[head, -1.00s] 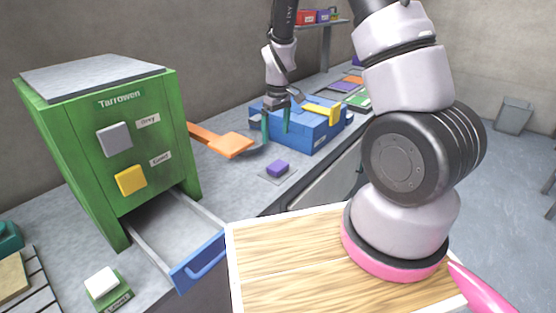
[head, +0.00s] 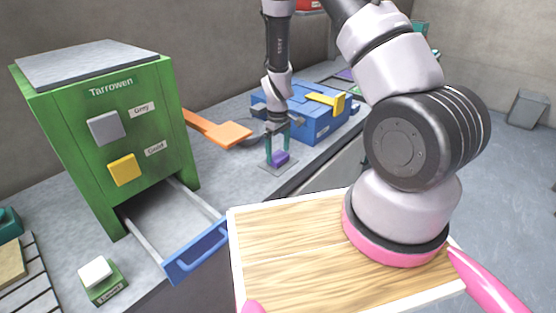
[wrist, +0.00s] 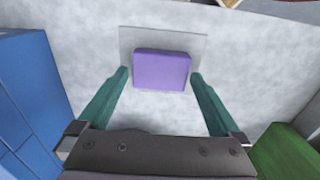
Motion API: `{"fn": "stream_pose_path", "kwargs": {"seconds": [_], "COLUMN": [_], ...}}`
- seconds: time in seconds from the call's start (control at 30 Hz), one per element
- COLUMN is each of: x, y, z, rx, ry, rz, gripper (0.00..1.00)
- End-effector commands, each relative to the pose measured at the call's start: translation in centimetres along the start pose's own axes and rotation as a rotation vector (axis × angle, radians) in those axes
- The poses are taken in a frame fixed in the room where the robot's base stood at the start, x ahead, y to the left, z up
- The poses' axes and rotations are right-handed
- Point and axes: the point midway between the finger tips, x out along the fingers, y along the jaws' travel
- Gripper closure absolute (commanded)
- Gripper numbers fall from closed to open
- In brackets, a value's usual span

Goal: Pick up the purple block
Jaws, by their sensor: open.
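The purple block (head: 280,158) lies on a thin grey square plate (head: 268,169) on the counter, between the green cabinet and the blue box. It also shows in the wrist view (wrist: 162,70), on the same grey plate (wrist: 200,45). My gripper (head: 278,160) points down at the block, its teal fingers one on each side of it in the head view. In the wrist view my gripper (wrist: 160,76) is open, its fingertips beside the block with a small gap at the right. I cannot tell whether the left fingertip touches it.
The green cabinet (head: 70,130) has an open drawer with a blue front (head: 197,252). The blue box (head: 310,122) with a yellow piece (head: 325,101) stands to the right. A white button (head: 95,272) sits at front left.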

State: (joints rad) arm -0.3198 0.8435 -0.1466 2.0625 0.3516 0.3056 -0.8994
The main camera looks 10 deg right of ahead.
Motion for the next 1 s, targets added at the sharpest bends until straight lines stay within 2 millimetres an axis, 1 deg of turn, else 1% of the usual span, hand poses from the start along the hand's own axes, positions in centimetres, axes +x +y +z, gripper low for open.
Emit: {"fn": "stream_pose_path", "kwargs": {"seconds": [0.03, 0.13, 0.23, 0.4, 0.43, 0.47, 0.5, 0.6, 0.87, 0.97, 1.0], "x": [0.9, 1.9, 2.3, 2.3, 2.3, 2.3, 2.3, 2.3, 2.0, 0.8, 0.1], "y": [0.0, 0.0, 0.0, 0.0, 0.0, 0.0, 0.0, 0.0, 0.0, 0.1, 0.0], "z": [0.1, 0.0, 0.0, 0.0, 0.0, 0.0, 0.0, 0.0, -0.1, -0.1, -0.1], "rx": [0.003, 0.001, 0.001, 0.001, 0.001, 0.001, 0.001, 0.001, 0.001, -0.001, 0.001], "ry": [-0.003, -0.001, 0.001, 0.001, 0.001, 0.001, 0.001, 0.001, 0.002, 0.003, 0.004], "rz": [-0.002, -0.001, -0.001, 0.0, 0.0, 0.0, 0.0, 0.0, 0.0, 0.001, 0.001], "gripper": [0.0, 0.0, 0.0, 0.0, 0.04, 0.15, 0.31, 0.66, 0.67, 0.67, 0.67]}}
